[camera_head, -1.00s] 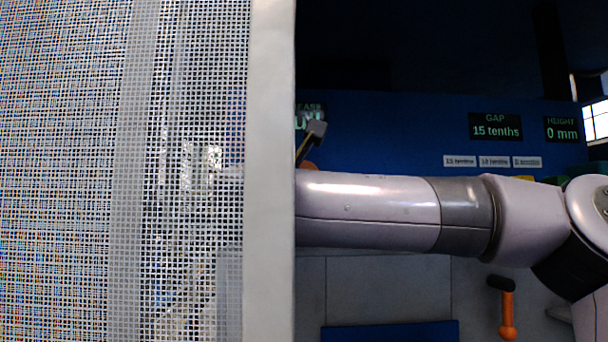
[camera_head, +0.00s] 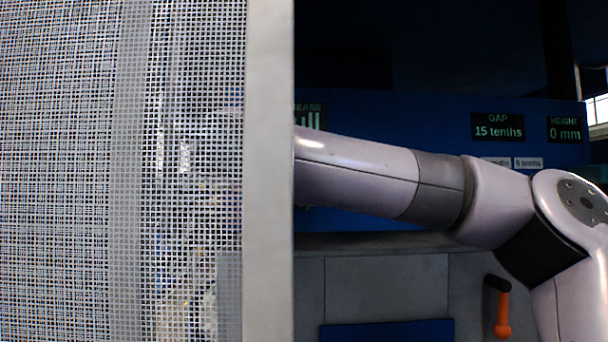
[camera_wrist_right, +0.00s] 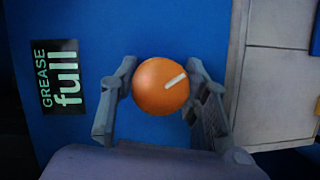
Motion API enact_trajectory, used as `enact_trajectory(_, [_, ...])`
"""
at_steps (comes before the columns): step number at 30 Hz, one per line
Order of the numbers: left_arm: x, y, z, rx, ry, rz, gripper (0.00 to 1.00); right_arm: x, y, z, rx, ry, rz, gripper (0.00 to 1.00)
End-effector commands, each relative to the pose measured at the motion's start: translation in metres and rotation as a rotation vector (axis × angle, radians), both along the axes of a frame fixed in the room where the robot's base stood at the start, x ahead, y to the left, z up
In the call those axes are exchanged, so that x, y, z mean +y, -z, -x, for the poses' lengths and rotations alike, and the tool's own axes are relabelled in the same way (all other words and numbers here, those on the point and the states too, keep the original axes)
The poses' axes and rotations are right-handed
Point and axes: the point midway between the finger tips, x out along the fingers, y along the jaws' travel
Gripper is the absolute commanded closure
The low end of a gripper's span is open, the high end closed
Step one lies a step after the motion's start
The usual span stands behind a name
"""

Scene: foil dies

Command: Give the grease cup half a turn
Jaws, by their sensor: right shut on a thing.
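The grease cup (camera_wrist_right: 152,92) is a round orange cap with a white line, seen in the right wrist view against a blue panel. The line points from near its middle toward the upper right. My right gripper (camera_wrist_right: 160,72) has one finger on each side of the cup and is shut on it. In the head view my right arm reaches left behind a mesh screen, which hides its gripper and the cup. A dark grease display (camera_wrist_right: 63,77) beside the cup reads "full". My left gripper is not in view.
The mesh screen (camera_head: 200,110) with a pale frame edge (camera_head: 268,170) fills the left of the head view. Displays read gap 15 tenths (camera_head: 497,127) and height 0 mm (camera_head: 565,129).

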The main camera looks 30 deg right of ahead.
Motion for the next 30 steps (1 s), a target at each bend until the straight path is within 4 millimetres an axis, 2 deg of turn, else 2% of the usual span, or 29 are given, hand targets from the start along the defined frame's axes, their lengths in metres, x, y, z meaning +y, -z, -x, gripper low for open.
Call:
enact_trajectory(15, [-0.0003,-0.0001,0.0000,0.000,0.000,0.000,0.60,0.0000,0.0010,-0.0001,-0.219,0.000,-0.353,0.86])
enact_trajectory(30, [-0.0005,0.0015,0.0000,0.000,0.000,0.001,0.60,0.0004,0.0020,-0.0005,-0.285,0.000,-0.466,0.86])
